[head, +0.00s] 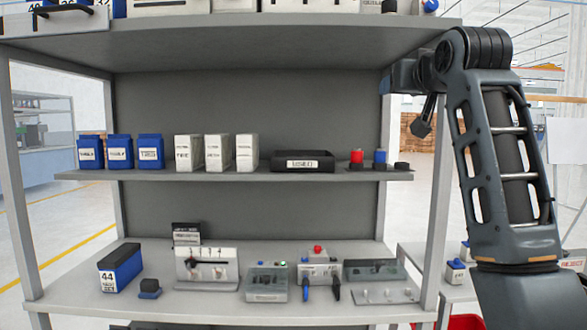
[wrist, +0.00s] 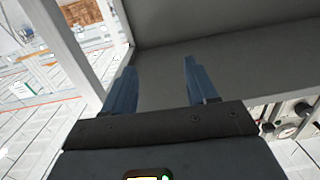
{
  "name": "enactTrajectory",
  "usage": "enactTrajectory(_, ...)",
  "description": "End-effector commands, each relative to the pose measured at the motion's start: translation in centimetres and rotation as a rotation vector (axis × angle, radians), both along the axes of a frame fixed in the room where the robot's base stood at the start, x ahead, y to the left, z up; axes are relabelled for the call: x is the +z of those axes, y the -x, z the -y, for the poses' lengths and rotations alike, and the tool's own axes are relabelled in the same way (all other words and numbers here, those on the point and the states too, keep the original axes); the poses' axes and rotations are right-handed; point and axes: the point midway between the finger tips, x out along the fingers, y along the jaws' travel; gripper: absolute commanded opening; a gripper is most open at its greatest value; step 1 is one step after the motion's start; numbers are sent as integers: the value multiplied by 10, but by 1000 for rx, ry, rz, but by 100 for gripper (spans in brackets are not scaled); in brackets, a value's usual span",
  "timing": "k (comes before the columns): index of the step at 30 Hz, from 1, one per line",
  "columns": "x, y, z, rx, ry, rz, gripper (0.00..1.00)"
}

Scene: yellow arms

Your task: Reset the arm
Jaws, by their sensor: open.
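My arm (head: 505,160) is raised at the right side of the head view, bent at its top joint beside the shelf's right post. Behind the fingers is a plain grey shelf panel (wrist: 230,70), with a light post on the left.
A grey shelf rack (head: 250,58) fills most of the head view. Its middle shelf (head: 230,178) holds blue boxes, white boxes, a black tray (head: 302,161) and red and blue buttons. The lower shelf (head: 200,303) holds control panels and a blue box (head: 120,268). A side table stands at right.

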Motion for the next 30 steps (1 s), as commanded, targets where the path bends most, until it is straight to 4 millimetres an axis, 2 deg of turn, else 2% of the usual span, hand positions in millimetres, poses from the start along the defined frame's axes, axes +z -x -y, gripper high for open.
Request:
enactTrajectory(1,-26,-1,0,1,-3,-11,57)
enactTrajectory(3,-56,-2,-1,2,-6,-16,57)
enactTrajectory(8,-124,4,-2,4,-12,-29,57)
enactTrajectory(14,-205,22,-3,4,-20,-44,57)
enactTrajectory(18,-258,42,-3,3,-24,-56,57)
enactTrajectory(23,-313,71,-4,0,-28,-67,57)
enactTrajectory(30,-388,124,-5,-4,-32,-86,57)
